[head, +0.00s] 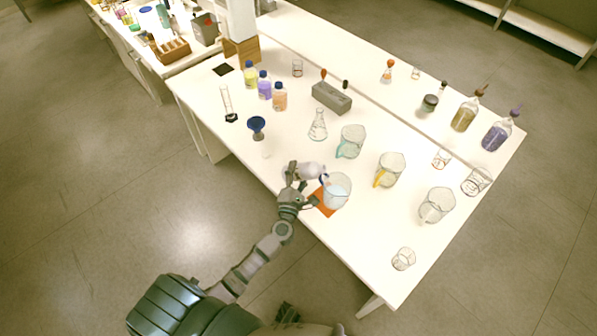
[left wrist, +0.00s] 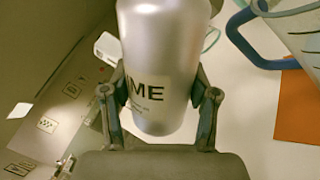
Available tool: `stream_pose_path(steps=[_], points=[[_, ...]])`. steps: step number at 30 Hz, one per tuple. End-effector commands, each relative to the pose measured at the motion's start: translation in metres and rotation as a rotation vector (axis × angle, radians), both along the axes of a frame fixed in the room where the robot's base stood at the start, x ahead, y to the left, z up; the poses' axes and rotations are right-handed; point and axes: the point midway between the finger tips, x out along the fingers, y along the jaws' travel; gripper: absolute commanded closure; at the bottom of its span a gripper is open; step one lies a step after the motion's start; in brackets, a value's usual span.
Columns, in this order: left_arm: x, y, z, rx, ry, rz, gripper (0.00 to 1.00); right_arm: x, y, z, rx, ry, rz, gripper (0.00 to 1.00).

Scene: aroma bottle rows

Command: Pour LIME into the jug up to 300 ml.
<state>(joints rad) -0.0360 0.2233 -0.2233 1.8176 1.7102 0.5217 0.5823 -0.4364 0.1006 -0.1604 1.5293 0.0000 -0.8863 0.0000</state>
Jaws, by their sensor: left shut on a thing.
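My left gripper (head: 297,172) is shut on a pale silvery bottle (head: 313,170), which lies tilted over toward the right, its far end near the jug's rim. The clear jug (head: 338,191) with a blue handle (left wrist: 240,40) stands upright on an orange mat (head: 325,208). Its inside looks pale; I cannot read a level or see a stream. The bottle's mouth is hidden in the wrist view.
A jug with a teal handle (head: 351,141), a jug with a yellow handle (head: 390,170) and another clear jug (head: 436,205) stand nearby. A conical flask (head: 318,127) and a blue funnel (head: 257,126) are behind. The table's front edge is close under my arm.

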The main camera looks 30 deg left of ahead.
Motion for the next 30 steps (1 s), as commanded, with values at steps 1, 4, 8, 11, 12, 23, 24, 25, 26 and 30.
stream_pose_path(steps=[1, 4, 8, 11, 12, 23, 24, 25, 26, 30], points=[[0.0, 0.0, 0.001, 0.004, 0.0, 0.0, 0.9, 0.0, 0.0, 0.0, 0.001, -0.001, 0.0, 0.6], [0.0, 0.001, 0.001, 0.013, 0.0, 0.0, 0.9, -0.001, 0.001, -0.001, 0.001, -0.001, 0.0, 0.6], [0.0, 0.001, 0.001, 0.022, 0.003, 0.0, 0.9, -0.005, 0.0, -0.004, 0.001, 0.002, 0.0, 0.6], [0.0, 0.001, 0.001, 0.03, 0.004, 0.0, 0.9, -0.006, 0.0, -0.005, 0.0, 0.003, 0.001, 0.6], [0.0, 0.002, 0.001, 0.033, 0.004, 0.0, 0.9, -0.006, 0.0, -0.005, 0.001, 0.003, 0.001, 0.6], [0.0, 0.003, 0.001, 0.063, 0.01, 0.0, 0.9, -0.008, -0.001, -0.009, 0.0, 0.004, 0.001, 0.6], [0.0, 0.003, 0.0, 0.066, 0.01, 0.0, 0.9, -0.008, 0.0, -0.009, 0.0, 0.002, 0.001, 0.6], [0.0, 0.003, 0.001, 0.069, 0.011, 0.0, 0.9, -0.008, 0.0, -0.01, 0.001, 0.001, 0.001, 0.6], [0.0, 0.003, 0.0, 0.071, 0.011, 0.0, 0.9, -0.008, 0.0, -0.01, 0.002, 0.0, 0.001, 0.6], [0.0, 0.004, 0.0, 0.082, 0.013, 0.0, 0.9, -0.01, -0.001, -0.012, 0.001, 0.006, 0.002, 0.6]])
